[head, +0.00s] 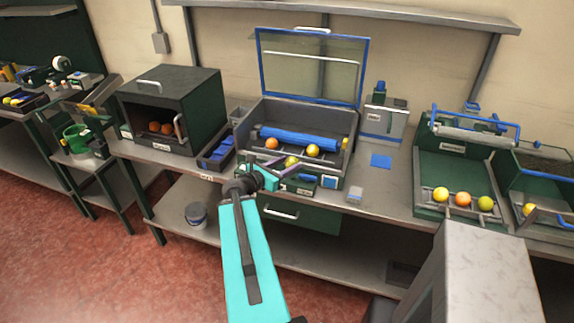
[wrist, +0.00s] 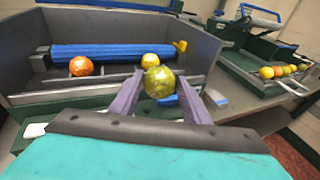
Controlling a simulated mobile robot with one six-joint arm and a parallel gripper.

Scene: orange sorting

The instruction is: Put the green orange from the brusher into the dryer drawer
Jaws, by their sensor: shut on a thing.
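The green orange (wrist: 158,82), mottled yellow-green, sits between the purple fingertips of my gripper (wrist: 166,86), which is shut on it. In the head view the held orange (head: 292,161) is at the front edge of the brusher (head: 241,133), a grey box with a blue roller (head: 298,138) and a raised clear lid. An orange fruit (head: 271,143) and a yellow fruit (head: 313,150) lie in front of the roller. A green drawer (head: 318,219) with a pale handle is under the bench below it; I cannot tell whether it is the dryer drawer.
A dark green cabinet (head: 190,84) with oranges inside its open front stands to the left. A grey dispenser (head: 383,121) stands right of the brusher. A green machine (head: 452,175) holding several fruits is further right. The raised lid (head: 314,68) stands behind the roller.

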